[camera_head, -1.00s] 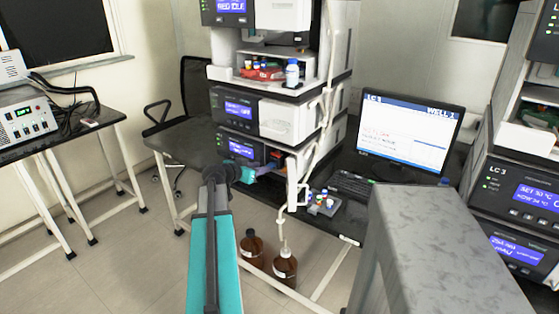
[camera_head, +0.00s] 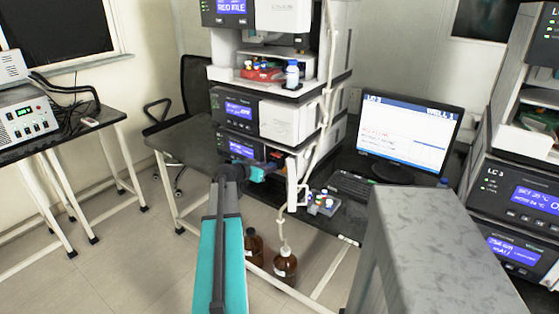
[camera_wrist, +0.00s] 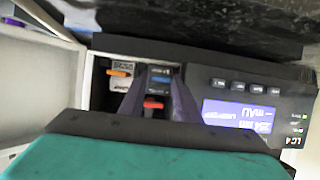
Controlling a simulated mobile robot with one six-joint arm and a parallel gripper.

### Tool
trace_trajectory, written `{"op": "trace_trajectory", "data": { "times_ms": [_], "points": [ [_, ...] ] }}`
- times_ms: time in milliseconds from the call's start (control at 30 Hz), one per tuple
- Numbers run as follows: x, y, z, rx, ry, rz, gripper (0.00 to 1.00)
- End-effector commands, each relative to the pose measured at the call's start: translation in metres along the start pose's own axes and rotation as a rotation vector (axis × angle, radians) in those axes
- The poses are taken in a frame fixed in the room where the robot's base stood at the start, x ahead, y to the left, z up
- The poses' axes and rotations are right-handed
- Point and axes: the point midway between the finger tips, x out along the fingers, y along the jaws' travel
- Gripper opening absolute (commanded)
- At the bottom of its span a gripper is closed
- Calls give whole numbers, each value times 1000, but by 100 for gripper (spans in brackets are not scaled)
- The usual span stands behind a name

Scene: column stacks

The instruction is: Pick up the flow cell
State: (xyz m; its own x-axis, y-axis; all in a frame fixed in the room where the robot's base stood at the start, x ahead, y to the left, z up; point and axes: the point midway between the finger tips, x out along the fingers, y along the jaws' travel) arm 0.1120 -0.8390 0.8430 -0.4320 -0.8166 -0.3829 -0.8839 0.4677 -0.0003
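In the head view my gripper (camera_head: 276,165) reaches to the open bay at the lower part of the middle stack, and the cell is too small to make out there.
The opened white door (camera_wrist: 42,85) stands left of the bay in the wrist view. An orange-marked fitting (camera_wrist: 120,73) sits beside the block. In the head view, a tray of vials (camera_head: 322,202) stands right of the stack, and brown bottles (camera_head: 285,264) stand below.

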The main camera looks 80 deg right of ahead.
Motion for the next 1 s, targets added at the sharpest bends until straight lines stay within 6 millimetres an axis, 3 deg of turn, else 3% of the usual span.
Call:
{"op": "trace_trajectory", "data": {
  "times_ms": [167, 367, 933, 1000],
  "points": [
    [0, 0, 0, 0, 0, 0, 30],
    [0, 0, 0, 0, 0, 0, 0],
    [-2, 0, -5, 0, 2, -1, 0],
    [-10, 0, -2, -1, 1, -2, 0]
  ]
}}
